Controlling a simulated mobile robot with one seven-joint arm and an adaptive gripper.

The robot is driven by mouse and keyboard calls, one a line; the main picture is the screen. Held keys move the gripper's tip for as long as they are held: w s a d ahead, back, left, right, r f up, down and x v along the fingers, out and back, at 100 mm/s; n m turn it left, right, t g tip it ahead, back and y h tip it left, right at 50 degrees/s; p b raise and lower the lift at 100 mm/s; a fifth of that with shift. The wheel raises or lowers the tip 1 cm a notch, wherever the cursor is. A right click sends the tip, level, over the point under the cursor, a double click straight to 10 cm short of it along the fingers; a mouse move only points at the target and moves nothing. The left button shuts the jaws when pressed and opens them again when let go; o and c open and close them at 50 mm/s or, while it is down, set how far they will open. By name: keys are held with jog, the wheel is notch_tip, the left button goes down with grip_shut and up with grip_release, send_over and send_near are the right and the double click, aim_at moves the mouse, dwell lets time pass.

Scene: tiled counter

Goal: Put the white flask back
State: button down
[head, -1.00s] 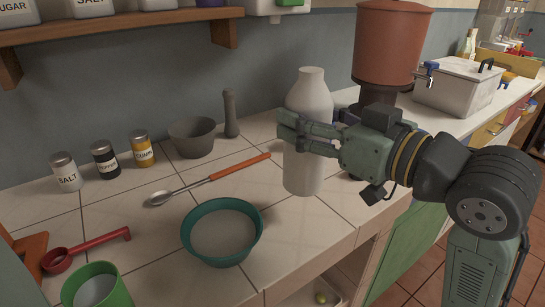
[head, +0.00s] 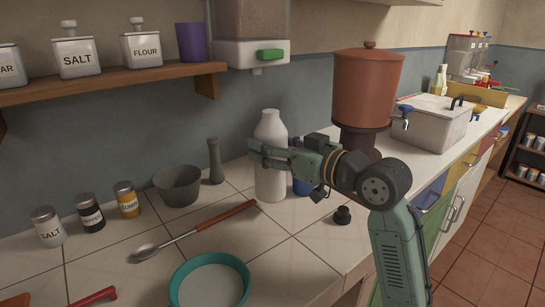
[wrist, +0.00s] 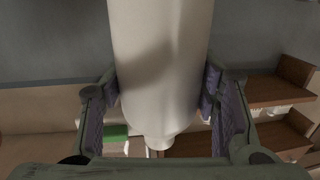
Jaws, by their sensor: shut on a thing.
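The white flask (head: 271,178) is upright at the back of the tiled counter, to the right of the grey pestle (head: 215,160). My gripper (head: 264,153) reaches in from the right and is shut around the flask's upper body. In the wrist view the flask (wrist: 160,50) fills the space between both fingers (wrist: 160,100). Its base is at or just above the tiles; I cannot tell whether it touches.
A spoon with an orange handle (head: 225,215) ends near the flask's base. A terracotta dispenser (head: 367,88) stands at the right.

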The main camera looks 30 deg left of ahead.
jog(key=shift+f+p, duration=0.35)
jog(key=shift+f, duration=1.35)
jog(key=shift+f, duration=0.2)
jog(key=c, duration=0.6)
grip_release()
jog(key=shift+r, duration=0.3)
jog(key=b+v, duration=0.3)
jog(key=v, duration=0.9)
jog(key=shift+f, duration=0.2)
